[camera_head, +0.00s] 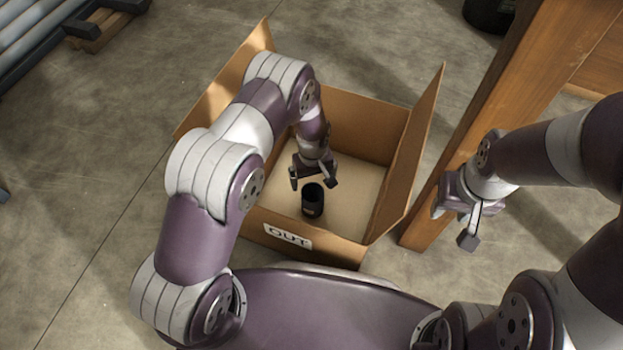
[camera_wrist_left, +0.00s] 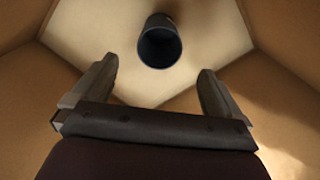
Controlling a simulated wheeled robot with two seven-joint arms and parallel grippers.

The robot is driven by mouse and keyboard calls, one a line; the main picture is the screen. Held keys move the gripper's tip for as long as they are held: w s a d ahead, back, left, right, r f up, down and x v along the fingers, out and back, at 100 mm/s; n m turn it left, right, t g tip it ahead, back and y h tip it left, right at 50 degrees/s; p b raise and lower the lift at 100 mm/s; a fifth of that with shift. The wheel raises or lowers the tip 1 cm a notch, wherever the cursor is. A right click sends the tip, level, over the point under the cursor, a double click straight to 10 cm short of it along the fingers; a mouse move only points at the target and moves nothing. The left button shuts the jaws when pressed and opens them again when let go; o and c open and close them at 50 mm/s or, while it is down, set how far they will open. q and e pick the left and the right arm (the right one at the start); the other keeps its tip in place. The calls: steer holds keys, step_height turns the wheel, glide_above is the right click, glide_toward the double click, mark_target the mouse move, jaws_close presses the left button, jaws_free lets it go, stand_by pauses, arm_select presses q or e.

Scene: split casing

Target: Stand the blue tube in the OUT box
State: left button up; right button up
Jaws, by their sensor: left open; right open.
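The OUT box (camera_head: 365,132) is an open cardboard box on the floor, with its label (camera_head: 287,236) on the near side. A dark, open-topped tube (camera_head: 312,201) stands upright on the box floor; it looks black or dark blue. In the left wrist view the tube (camera_wrist_left: 160,42) shows its open mouth, beyond the fingertips. My left gripper (camera_head: 314,181) is inside the box, open and empty, just above and apart from the tube. My right gripper (camera_head: 456,223) is open and empty, outside the box to the right.
Raised flaps (camera_head: 415,140) stand at the box's left and right sides. A wooden post or table leg (camera_head: 490,120) stands right of the box, close to my right arm. Metal pipes (camera_head: 38,35) lie at the far left. The concrete floor left of the box is clear.

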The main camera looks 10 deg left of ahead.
arm_select(q)
steer(key=s+a+r+m+t, duration=0.1)
steer(key=s+a+r+m, duration=0.2)
steer(key=r, duration=0.8)
steer(key=s+a+r+m, duration=0.1)
steer(key=s+a+r, duration=0.35)
steer(key=r, duration=0.65)
steer(key=s+a+r+m, duration=0.1)
steer(key=s+r, duration=0.3)
steer(key=s, duration=0.5)
steer(key=shift+s+r+m, duration=0.2)
steer(key=shift+m, duration=0.2)
